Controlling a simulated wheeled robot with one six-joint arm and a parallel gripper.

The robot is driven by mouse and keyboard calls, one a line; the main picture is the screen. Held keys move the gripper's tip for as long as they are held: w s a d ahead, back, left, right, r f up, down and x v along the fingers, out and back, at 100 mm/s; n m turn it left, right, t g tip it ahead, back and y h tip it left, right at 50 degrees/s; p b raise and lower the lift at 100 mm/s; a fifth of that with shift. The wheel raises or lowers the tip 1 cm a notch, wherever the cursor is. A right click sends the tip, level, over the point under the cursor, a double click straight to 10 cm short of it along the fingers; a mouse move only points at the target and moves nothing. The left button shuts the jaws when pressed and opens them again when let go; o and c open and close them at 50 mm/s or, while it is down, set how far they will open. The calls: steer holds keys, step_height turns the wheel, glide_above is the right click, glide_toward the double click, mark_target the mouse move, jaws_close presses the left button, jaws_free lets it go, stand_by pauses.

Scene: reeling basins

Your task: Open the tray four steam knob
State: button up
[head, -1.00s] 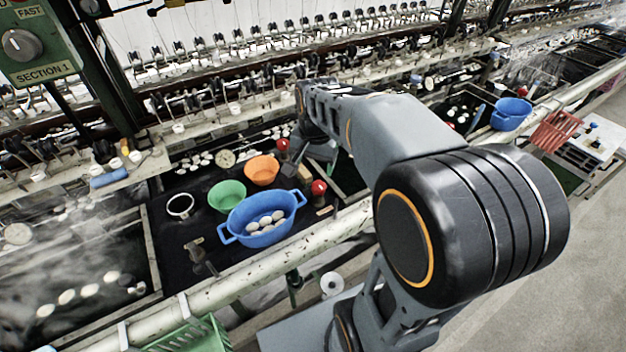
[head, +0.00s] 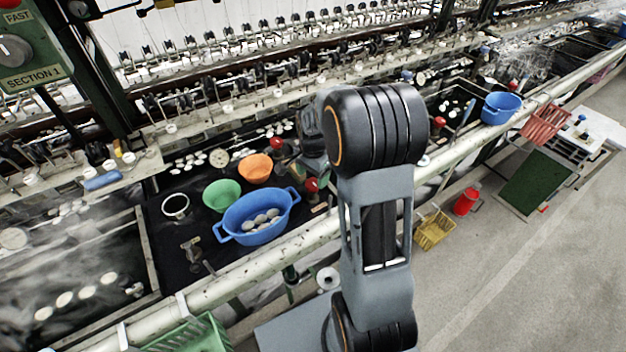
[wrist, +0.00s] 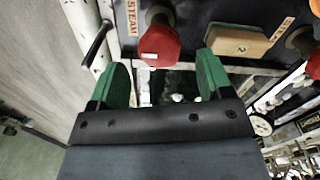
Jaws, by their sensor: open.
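A red steam knob (wrist: 159,46) shows in the wrist view, ahead of and between the green fingertips of my gripper (wrist: 163,63). My gripper is open and empty, and the fingers look apart from the knob. A "STEAM" label (wrist: 132,18) is just left of this knob. A second red knob (wrist: 313,66) is at the right edge of the wrist view. In the head view, one red knob (head: 312,184) stands by the blue basin and another (head: 277,146) is farther back. My arm hides the gripper there. I cannot read which tray each knob serves.
A blue basin (head: 257,232) with cocoons, a green bowl (head: 221,195) and an orange bowl (head: 255,168) sit left of my arm. A pale rail pipe (head: 235,282) runs along the front. A wooden block (wrist: 238,40) is close to the right finger.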

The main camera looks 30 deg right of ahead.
mark_target(312, 185)
steer(key=shift+f, duration=1.45)
steer(key=c, duration=0.9)
